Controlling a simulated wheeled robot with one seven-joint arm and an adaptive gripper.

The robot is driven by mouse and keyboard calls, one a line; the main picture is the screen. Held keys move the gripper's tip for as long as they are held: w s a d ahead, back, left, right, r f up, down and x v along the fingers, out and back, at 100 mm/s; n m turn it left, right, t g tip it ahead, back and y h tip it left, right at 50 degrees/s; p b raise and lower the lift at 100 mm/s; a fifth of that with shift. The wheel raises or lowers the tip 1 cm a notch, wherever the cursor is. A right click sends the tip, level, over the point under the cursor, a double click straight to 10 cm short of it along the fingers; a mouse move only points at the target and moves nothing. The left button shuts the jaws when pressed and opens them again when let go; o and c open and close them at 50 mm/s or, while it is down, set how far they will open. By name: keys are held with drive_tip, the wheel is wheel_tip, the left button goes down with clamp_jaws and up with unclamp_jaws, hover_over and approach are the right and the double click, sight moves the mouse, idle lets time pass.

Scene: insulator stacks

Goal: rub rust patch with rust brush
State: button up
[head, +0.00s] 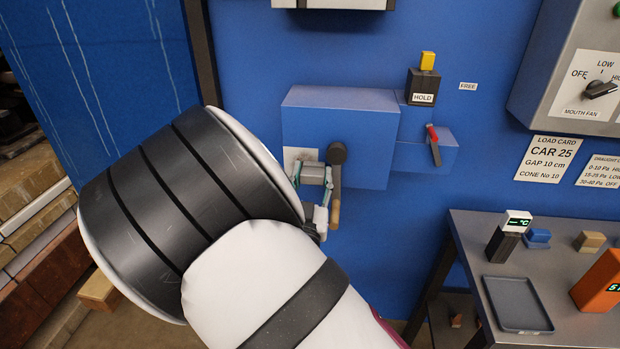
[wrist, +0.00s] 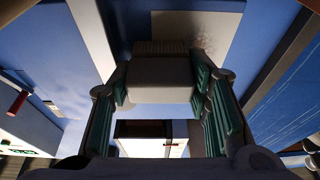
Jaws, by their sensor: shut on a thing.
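My gripper (head: 314,180) is in front of the blue box on the blue wall. In the wrist view its green-padded fingers are shut on the rust brush (wrist: 160,82), a pale grey block with short bristles along its far edge. The brush also shows in the head view as a small grey block (head: 313,173). The rust patch (wrist: 203,38) is a faint brown smudge on a pale plate (wrist: 180,23) just beyond the bristles. The plate also shows in the head view (head: 294,156), left of the lever. I cannot tell whether the bristles touch it.
A dark lever with a wooden grip (head: 334,214) hangs right beside my gripper. A red-handled switch (head: 433,133) and a HOLD block (head: 422,86) are further right. A grey table (head: 470,232) with a tray (head: 518,327) stands at lower right.

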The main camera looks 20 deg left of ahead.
drive_tip(key=shift+s+a+r, duration=0.1)
drive_tip(key=shift+s+a, duration=0.15)
drive_tip(key=shift+a, duration=0.85)
drive_tip(key=shift+s+a, duration=0.25)
drive_tip(key=shift+a, duration=0.8)
drive_tip(key=shift+s+a+r, duration=0.1)
drive_tip(key=shift+s+a, duration=0.15)
drive_tip(key=shift+a, duration=0.85)
drive_tip(key=shift+c, duration=0.4)
drive_tip(key=shift+w+d+r, duration=0.1)
drive_tip(key=shift+w+d, duration=0.05)
drive_tip(key=shift+d, duration=0.45)
drive_tip(key=shift+w+d+r, duration=0.15)
drive_tip(key=shift+d, duration=0.45)
drive_tip(key=shift+w+d+r, duration=0.1)
drive_tip(key=shift+w+d, duration=0.05)
drive_tip(key=shift+d, duration=0.45)
drive_tip(key=shift+w+d+p, duration=0.2)
drive_tip(key=shift+w+d, duration=0.1)
drive_tip(key=shift+d, duration=0.6)
drive_tip(key=shift+w+d+p, duration=0.15)
drive_tip(key=shift+w+d, duration=0.15)
drive_tip(key=shift+d, duration=0.6)
